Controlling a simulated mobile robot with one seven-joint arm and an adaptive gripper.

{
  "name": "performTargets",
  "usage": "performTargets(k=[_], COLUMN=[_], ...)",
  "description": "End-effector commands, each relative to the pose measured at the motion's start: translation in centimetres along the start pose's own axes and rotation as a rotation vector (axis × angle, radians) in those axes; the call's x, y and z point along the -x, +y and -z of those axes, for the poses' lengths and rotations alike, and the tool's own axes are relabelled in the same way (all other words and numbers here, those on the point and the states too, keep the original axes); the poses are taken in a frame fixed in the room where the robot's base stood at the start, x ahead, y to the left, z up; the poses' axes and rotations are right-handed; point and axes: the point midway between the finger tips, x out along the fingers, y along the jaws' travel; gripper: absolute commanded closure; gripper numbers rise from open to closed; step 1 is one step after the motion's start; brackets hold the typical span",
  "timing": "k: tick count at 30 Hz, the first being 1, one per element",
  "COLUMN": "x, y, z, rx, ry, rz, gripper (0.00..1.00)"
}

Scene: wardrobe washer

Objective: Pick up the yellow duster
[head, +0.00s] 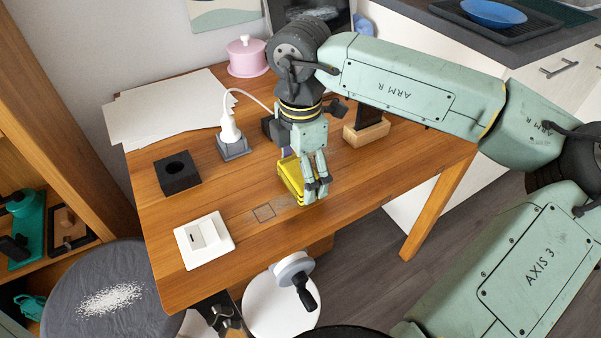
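The yellow duster (289,176) is on the wooden table near its middle, partly hidden behind my gripper. It looks like a boxy yellow piece with a darker band along it. My gripper (318,187) points down over the duster's right side, with its fingers in front of it in the picture. The fingers look close to each other. Whether they touch the duster or have a hold on it cannot be told from this view.
White sheets (165,110) lie at the back left.

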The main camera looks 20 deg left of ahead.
Motion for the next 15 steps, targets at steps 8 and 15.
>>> performTargets(k=[8, 15], x=[4.5, 11.2], y=[0.1, 0.1], z=[-0.1, 0.0], rx=[-0.002, -0.002], ry=[-0.004, -0.003], rz=[-0.003, -0.003], gripper=[0.45, 0.45])
